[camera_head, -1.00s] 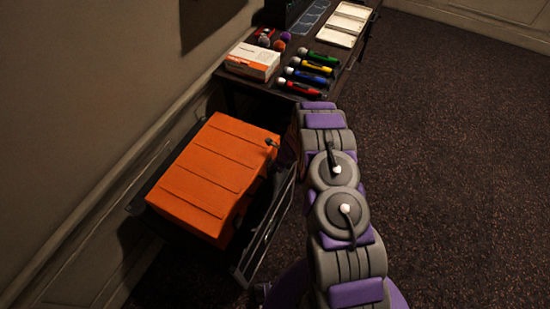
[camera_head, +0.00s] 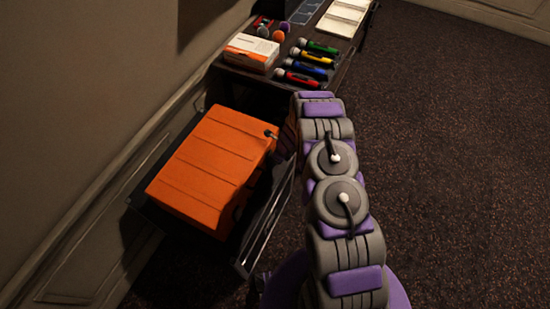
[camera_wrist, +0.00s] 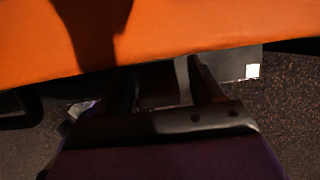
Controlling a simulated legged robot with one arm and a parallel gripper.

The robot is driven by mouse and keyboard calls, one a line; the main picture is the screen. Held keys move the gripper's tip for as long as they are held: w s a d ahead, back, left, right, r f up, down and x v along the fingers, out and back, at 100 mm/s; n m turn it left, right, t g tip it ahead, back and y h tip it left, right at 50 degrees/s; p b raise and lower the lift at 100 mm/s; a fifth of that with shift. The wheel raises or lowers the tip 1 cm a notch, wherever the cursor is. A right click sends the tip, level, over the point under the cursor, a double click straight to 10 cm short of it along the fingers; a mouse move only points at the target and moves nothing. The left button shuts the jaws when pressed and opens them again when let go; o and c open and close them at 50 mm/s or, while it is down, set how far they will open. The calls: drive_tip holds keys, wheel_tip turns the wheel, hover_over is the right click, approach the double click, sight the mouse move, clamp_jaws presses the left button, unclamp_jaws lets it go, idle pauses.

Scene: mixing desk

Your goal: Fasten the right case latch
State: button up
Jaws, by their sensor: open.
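The closed orange case (camera_head: 211,165) lies on a dark open tray (camera_head: 142,200) at the left in the head view. A small dark fitting (camera_head: 270,134) sits at its upper right corner; I cannot tell if it is a latch. In the wrist view the orange case (camera_wrist: 210,25) fills the top, with a dark shadow on it. My gripper (camera_wrist: 165,88) is open there, its two dark fingers pointing at the case's lower edge. Contact cannot be told. No right latch can be clearly made out.
A dark desk (camera_head: 345,70) stands behind the case. The wall is close on the left. Carpeted floor (camera_head: 450,160) on the right is clear.

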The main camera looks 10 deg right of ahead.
drive_tip(key=p+v, duration=0.2)
drive_tip(key=v, duration=1.5)
drive_tip(key=shift+d, duration=0.1)
